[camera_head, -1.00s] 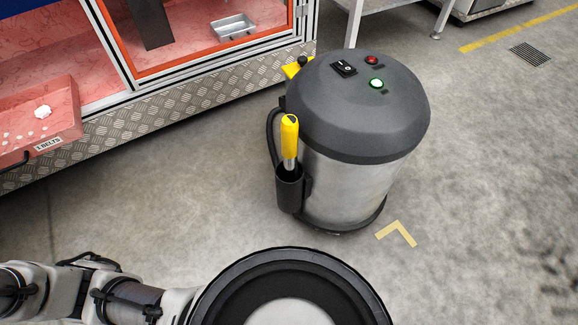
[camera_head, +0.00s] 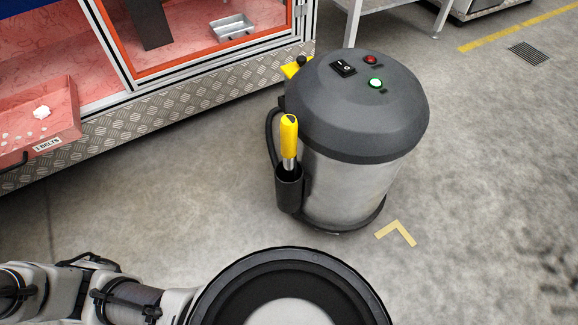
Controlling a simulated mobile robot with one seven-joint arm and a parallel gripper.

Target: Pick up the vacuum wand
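The vacuum wand (camera_head: 289,137) has a yellow handle and a short metal neck. It stands upright in a black holder (camera_head: 289,190) on the left front side of the vacuum (camera_head: 352,185). The vacuum has a dark domed lid and a silver drum. A black hose (camera_head: 271,138) curves along its left side by the wand. The lower part of the wand is hidden inside the holder. My arm shows at the lower left, but my gripper is outside the picture.
A machine with a diamond-plate base (camera_head: 200,105) stands behind at the left, with an open drawer labelled Z-BELTS (camera_head: 62,138). A metal tray (camera_head: 232,27) lies inside it. A table leg (camera_head: 353,24) rises behind the vacuum. The floor to the right is clear.

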